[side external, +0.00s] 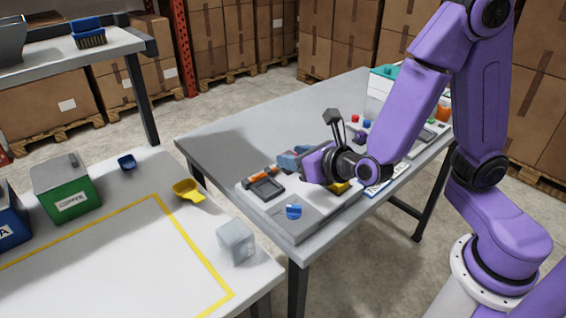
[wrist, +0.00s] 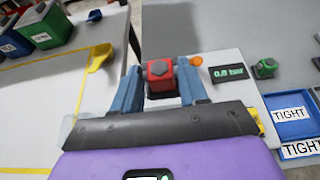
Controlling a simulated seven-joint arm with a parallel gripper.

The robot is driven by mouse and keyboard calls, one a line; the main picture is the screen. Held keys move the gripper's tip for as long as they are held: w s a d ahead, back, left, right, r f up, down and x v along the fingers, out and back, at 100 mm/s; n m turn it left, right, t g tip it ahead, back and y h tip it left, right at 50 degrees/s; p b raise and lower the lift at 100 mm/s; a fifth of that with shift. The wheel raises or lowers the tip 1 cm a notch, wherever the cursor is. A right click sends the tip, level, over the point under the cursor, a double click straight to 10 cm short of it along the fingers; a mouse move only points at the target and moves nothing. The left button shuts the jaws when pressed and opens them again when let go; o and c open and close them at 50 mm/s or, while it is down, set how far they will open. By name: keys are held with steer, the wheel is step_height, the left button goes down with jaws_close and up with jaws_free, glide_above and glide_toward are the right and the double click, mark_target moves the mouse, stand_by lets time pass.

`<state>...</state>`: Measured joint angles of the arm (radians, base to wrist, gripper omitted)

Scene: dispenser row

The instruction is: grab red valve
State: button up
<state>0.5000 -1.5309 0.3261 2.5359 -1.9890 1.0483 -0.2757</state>
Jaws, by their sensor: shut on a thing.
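The red valve (wrist: 160,75) shows in the wrist view as a block-shaped red knob with a hex-like mark on top. It sits on a pale panel (wrist: 232,100). My gripper (wrist: 158,84) has its two blue-grey fingers on either side of the valve and is shut on it. In the side external view my gripper (side external: 291,160) reaches low over the panel on the grey table, and the valve is mostly hidden by the fingers.
A display (wrist: 229,73) reading "0.0 bar", an orange button (wrist: 198,60) and a green valve (wrist: 264,68) are to the right. A blue tray (wrist: 292,131) labelled TIGHT lies further right. A blue knob (side external: 293,211) stands near the panel's front. A yellow scoop (side external: 188,190) lies on the white table.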

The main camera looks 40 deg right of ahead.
steer(key=s+d+r, duration=0.2)
steer(key=s+r, duration=0.1)
steer(key=s, duration=0.4)
steer(key=shift+s+d+r, duration=0.15)
steer(key=shift+s+r, duration=0.05)
steer(key=shift+s, duration=0.05)
